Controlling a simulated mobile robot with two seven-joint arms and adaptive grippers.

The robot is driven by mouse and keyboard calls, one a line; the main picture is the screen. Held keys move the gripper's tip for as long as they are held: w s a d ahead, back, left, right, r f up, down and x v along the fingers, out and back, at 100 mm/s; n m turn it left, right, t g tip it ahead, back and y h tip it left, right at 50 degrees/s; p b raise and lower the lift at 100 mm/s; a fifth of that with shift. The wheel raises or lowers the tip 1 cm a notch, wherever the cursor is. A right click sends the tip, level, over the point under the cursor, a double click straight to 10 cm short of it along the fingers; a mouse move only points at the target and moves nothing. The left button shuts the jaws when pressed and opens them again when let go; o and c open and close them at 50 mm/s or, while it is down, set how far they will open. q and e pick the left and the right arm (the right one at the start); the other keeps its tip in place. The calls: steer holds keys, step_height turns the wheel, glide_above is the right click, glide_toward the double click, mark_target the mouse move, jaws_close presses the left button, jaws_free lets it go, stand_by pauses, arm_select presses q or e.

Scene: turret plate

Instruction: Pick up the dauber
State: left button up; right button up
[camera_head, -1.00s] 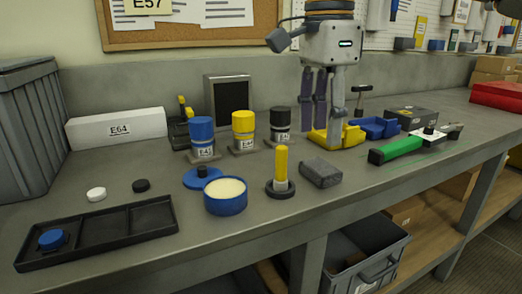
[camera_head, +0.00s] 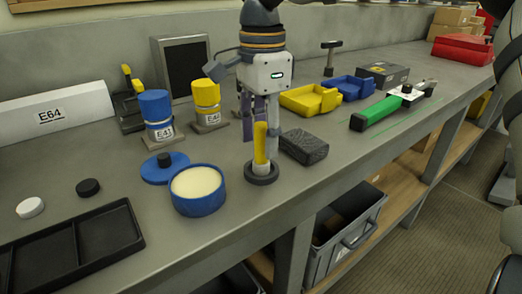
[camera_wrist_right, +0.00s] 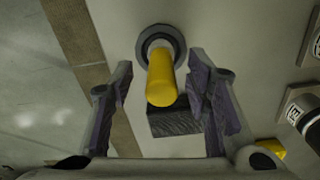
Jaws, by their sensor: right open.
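The dauber (camera_head: 260,145) stands upright, with a yellow handle above a pale lower part and a dark round base (camera_head: 261,174) on the bench. My right gripper (camera_head: 259,122) points down over it, with its fingers around the handle. In the right wrist view, the yellow handle of the dauber (camera_wrist_right: 161,84) lies between the two spread fingers of the right gripper (camera_wrist_right: 160,68). A gap shows on both sides, so the gripper is open and holds nothing. My left gripper is not in view.
A dark grey block (camera_head: 304,147) lies just right of the dauber. An open blue tin (camera_head: 199,201) with cream contents stands to its left, beside a blue lid (camera_head: 165,170). Yellow (camera_head: 310,101) and blue (camera_head: 352,88) bins stand behind. The bench's front edge is close.

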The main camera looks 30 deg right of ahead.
steer(key=shift+f, duration=0.2)
jaws_close()
steer(key=shift+r, duration=0.1)
steer(key=shift+r, duration=0.4)
steer(key=s+a+r, duration=0.9)
steer(key=s+r, duration=0.1)
steer(key=r, duration=0.2)
steer(key=shift+s+a, duration=0.15)
steer(key=shift+s, duration=0.05)
